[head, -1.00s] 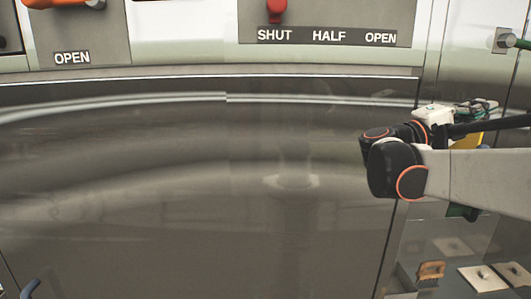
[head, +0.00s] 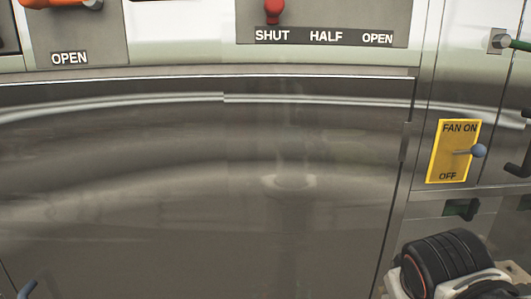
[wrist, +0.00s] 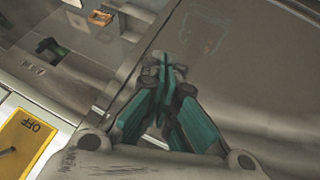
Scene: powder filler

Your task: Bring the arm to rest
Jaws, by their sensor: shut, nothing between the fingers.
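My gripper (wrist: 165,72) shows in the wrist view with its teal fingers together at the tips, empty. It is in front of the grey metal machine front, apart from any handle as far as I can see. In the head view the gripper itself is out of sight. Only a black and pale part of my arm (head: 445,268) shows at the bottom right.
A yellow fan switch plate (head: 440,150) with a grey-blue knob (head: 478,151) is on the right panel, just above my arm. A red knob (head: 274,12) sits over the SHUT label (head: 272,35). A broad smooth steel panel (head: 200,200) fills the middle.

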